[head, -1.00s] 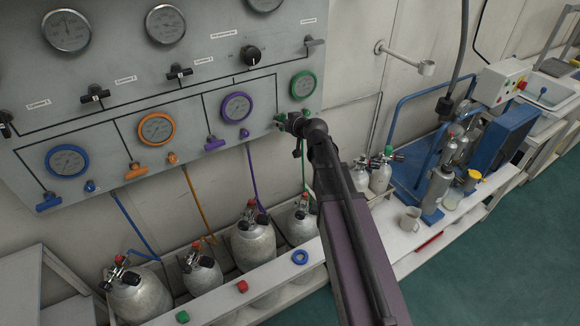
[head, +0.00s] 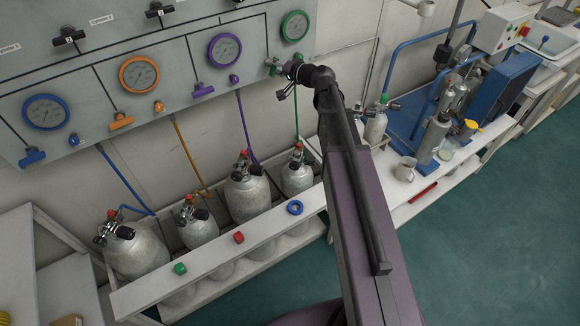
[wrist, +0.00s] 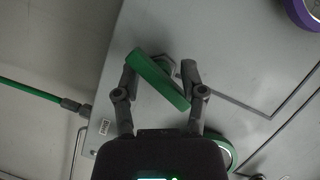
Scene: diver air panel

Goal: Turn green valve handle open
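The green valve handle (wrist: 158,80) is a flat bar, lying diagonally across the wrist view in front of the grey panel. In the head view it is a small green piece (head: 272,65) below the green-ringed gauge (head: 295,26), partly hidden by my gripper (head: 286,80). In the wrist view my gripper (wrist: 159,70) has its fingers spread to either side of the bar. The bar's upper-left end is at the left fingertip and its lower-right end overlaps the right finger. I cannot tell whether they touch.
The panel (head: 75,75) also carries purple (head: 202,89), orange (head: 121,121) and blue (head: 31,156) handles. Several grey cylinders (head: 247,193) stand below behind a white rail (head: 217,257). A bench with a blue frame (head: 405,115) stands at right. The green floor (head: 480,245) is clear.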

